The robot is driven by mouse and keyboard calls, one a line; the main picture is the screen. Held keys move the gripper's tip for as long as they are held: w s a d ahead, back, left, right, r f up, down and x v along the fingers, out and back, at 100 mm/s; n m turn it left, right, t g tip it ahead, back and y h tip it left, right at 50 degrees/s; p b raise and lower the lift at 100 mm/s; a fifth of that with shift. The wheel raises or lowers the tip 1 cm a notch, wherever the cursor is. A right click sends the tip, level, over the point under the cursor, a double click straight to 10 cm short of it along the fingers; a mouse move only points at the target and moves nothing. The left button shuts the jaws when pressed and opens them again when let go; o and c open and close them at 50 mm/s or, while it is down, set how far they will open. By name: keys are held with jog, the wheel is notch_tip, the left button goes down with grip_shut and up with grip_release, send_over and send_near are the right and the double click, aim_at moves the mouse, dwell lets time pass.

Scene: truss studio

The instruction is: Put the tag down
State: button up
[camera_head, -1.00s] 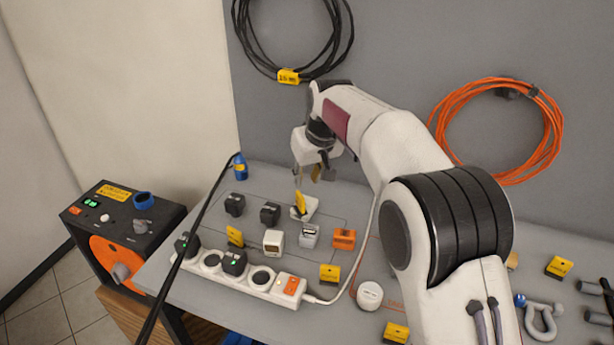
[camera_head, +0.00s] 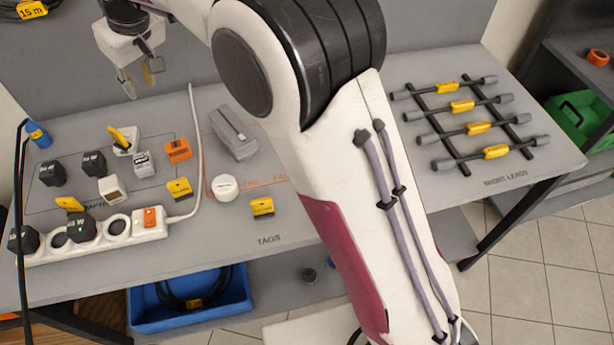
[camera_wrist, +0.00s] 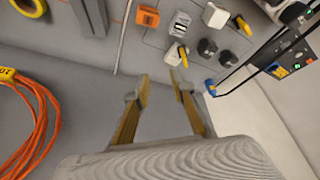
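A yellow tag (camera_head: 118,137) leans on a white adapter (camera_head: 131,148) on the grey bench; whether it is attached or just resting I cannot tell. The tag also shows in the wrist view (camera_wrist: 183,55), against the white block. My gripper (camera_head: 140,88) is up behind the tag, apart from it. In the wrist view my gripper (camera_wrist: 160,78) has its two fingers spread with nothing between them. More yellow tags stand on the bench: one by the power strip (camera_head: 69,204), one near the middle (camera_head: 180,188) and one in the TAGS area (camera_head: 262,208).
A white power strip (camera_head: 150,232) with dark plugs lies along the front. Black adapters (camera_head: 52,173), an orange block (camera_head: 178,150), a grey device (camera_head: 235,135) and a white round puck (camera_head: 224,187) surround the tags. A rack of short leads (camera_head: 470,125) stands right.

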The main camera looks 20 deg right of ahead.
jog(key=s+d+r+m+t+h, duration=0.15)
jog(key=s+d+r, duration=0.25)
jog(key=s+d, duration=0.55)
jog(key=s+d+r+m, duration=0.3)
jog(key=s+d, duration=0.3)
jog(key=d, duration=0.7)
jog(key=s+d+f+m, duration=0.1)
jog(key=s+d+f, duration=0.1)
jog(key=s, duration=0.4)
jog(key=s+d+f+m+h, duration=0.1)
jog(key=s+d+f, duration=0.1)
jog(key=s+d, duration=0.3)
jog(key=s+d+f+m, duration=0.1)
jog(key=s+d+f, duration=0.2)
jog(key=s, duration=0.5)
jog(key=shift+s+d, duration=0.35)
jog(key=shift+d, duration=0.05)
jog(key=shift+o, duration=0.5)
jog(key=shift+h, duration=0.25)
